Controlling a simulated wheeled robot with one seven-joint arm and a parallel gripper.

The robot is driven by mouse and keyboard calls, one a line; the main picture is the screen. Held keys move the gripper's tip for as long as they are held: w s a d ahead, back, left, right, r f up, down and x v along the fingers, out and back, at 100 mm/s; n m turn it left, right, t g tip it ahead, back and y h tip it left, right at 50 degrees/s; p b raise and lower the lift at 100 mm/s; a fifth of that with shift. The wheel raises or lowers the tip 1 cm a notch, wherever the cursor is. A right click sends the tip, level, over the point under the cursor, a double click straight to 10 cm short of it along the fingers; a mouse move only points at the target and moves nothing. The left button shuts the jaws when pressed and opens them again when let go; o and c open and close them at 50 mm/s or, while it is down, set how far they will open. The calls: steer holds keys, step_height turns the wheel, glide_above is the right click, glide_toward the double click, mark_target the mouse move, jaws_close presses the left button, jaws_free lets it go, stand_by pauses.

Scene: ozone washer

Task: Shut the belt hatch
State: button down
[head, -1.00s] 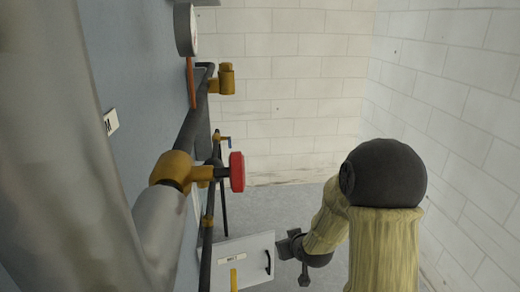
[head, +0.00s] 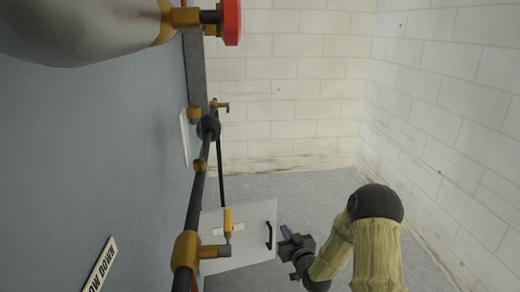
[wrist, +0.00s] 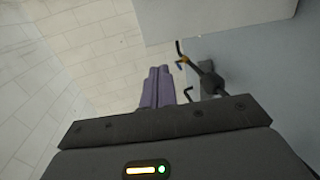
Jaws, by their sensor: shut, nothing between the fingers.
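The belt hatch (head: 240,250) is a flat white panel with a small label and a black bar handle (head: 268,236). In the head view it stands out from the blue-grey wall at lower centre, swung open. My gripper (head: 285,234) is just to the right of the handle, with a small visible gap. In the wrist view the two purple fingers (wrist: 158,85) are together and empty. A white panel edge (wrist: 215,18) at the top of the wrist view looks like the hatch. A brass fitting and pipe hide part of its lower left in the head view.
A dark pipe (head: 197,195) with brass fittings (head: 185,250) runs along the wall, left of the hatch. A red knob (head: 231,20) juts out at the top. Grey floor (head: 310,195) is open behind my arm, and a white block wall (head: 290,100) closes the back.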

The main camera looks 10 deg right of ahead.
mark_target(270, 204)
steer(key=shift+d+f, duration=0.15)
steer(key=shift+f, duration=0.45)
steer(key=shift+d, duration=0.1)
steer(key=shift+w, duration=0.1)
steer(key=b+x, duration=0.1)
steer(key=x, duration=0.3)
steer(key=b+x, duration=0.2)
steer(key=x, duration=0.3)
steer(key=b+x, duration=0.2)
steer(key=x, duration=0.2)
steer(key=shift+w+r, duration=0.2)
steer(key=shift+w+a+r, duration=0.1)
steer(key=shift+w+a, duration=0.1)
steer(key=shift+w, duration=0.1)
steer(key=shift+d, duration=0.2)
